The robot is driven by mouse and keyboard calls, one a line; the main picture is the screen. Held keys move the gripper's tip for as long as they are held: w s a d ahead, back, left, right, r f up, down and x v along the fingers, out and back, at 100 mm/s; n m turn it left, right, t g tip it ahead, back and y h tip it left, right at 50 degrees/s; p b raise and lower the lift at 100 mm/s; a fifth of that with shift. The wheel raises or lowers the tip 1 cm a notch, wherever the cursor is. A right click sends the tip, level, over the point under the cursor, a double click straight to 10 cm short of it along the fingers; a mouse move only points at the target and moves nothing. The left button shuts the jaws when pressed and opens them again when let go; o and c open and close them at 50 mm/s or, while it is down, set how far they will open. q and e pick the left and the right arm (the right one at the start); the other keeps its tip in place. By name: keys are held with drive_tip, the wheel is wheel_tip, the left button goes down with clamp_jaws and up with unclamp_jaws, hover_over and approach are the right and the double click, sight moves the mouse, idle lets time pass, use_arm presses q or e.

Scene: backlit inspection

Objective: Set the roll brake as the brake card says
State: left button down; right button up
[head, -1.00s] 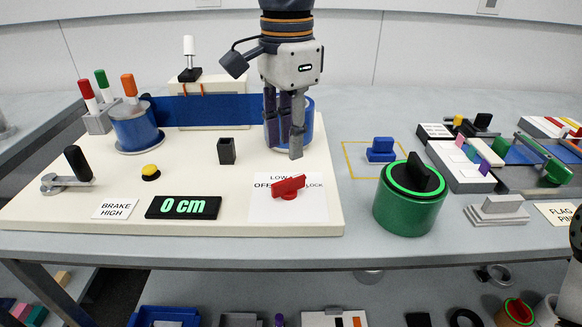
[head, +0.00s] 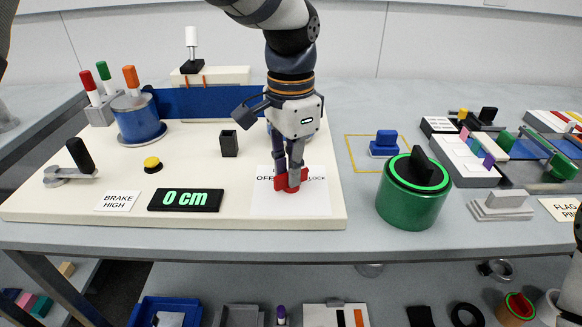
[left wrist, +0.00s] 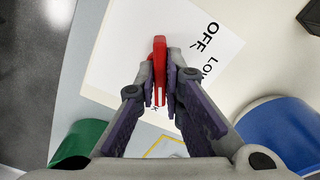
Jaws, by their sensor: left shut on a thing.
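The red brake knob (head: 281,184) stands on a white dial card (head: 318,203) at the front right of the cream board. OFF and part of LOCK can be read on the dial card; the fingers hide other lettering. My left gripper (head: 290,178) points down and is shut on the knob. In the left wrist view the red knob (left wrist: 159,58) sits between the two fingertips (left wrist: 163,78). The brake card (head: 117,201) reads BRAKE HIGH. The display (head: 185,200) reads 0 cm. My right gripper is not in view.
On the board are a crank (head: 70,165), a yellow button (head: 152,165), a dark square holder (head: 229,144) and a blue roll (head: 138,120) with a blue strip. A green round container (head: 410,205) stands right of the board, near a blue block (head: 385,143).

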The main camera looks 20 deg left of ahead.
use_arm(q)
drive_tip(key=shift+r, duration=0.1)
drive_tip(key=shift+n, duration=0.9)
drive_tip(key=n, duration=0.5)
drive_tip(key=shift+n+p, duration=0.3)
drive_tip(key=shift+n, duration=0.1)
drive_tip(key=c, duration=1.7)
unclamp_jaws()
wheel_tip(320, 180, up, 12)
